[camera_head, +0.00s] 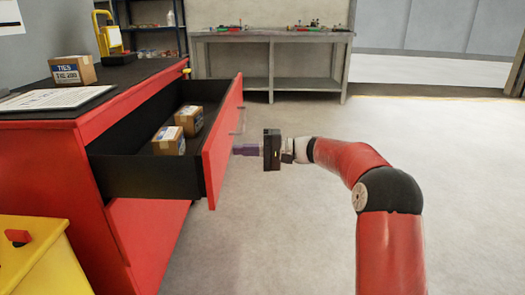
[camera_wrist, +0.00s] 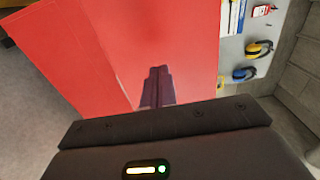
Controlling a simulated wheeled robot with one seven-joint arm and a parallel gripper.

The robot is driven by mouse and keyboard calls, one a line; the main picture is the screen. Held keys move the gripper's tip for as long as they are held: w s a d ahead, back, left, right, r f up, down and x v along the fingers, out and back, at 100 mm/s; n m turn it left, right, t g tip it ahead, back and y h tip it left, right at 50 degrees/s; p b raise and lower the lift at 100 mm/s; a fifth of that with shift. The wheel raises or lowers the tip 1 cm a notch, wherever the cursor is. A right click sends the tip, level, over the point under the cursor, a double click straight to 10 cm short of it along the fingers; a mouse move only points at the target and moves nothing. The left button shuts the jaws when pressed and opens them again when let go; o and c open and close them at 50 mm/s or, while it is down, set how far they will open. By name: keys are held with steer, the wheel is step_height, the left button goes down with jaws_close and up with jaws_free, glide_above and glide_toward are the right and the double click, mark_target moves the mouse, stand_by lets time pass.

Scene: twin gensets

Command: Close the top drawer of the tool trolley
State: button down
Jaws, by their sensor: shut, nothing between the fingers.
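The red tool trolley (camera_head: 77,165) stands at the left in the head view. Its top drawer (camera_head: 222,140) is pulled out to the right, with a black inside and a red front. Two small cardboard boxes (camera_head: 168,140) (camera_head: 189,120) lie in it. My gripper (camera_head: 236,150) is shut and empty, its fingers pointing at the outer face of the drawer front. In the wrist view the closed fingertips (camera_wrist: 156,84) are in front of the red panel (camera_wrist: 180,50). I cannot tell whether they touch it.
A cardboard box (camera_head: 72,70) and a paper sheet (camera_head: 55,98) lie on the trolley top. A yellow cabinet (camera_head: 35,262) is at front left. A grey workbench (camera_head: 275,72) stands behind. The floor to the right is clear. Ear defenders (camera_wrist: 258,49) show in the wrist view.

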steer(key=shift+a, duration=1.2)
steer(key=a+p, duration=0.1)
steer(key=a, duration=0.8)
steer(key=a+p, duration=0.1)
steer(key=a, duration=0.8)
steer(key=w+a+p, duration=0.1)
steer(key=a, duration=0.8)
steer(key=shift+r, duration=0.1)
steer(key=shift+a, duration=0.15)
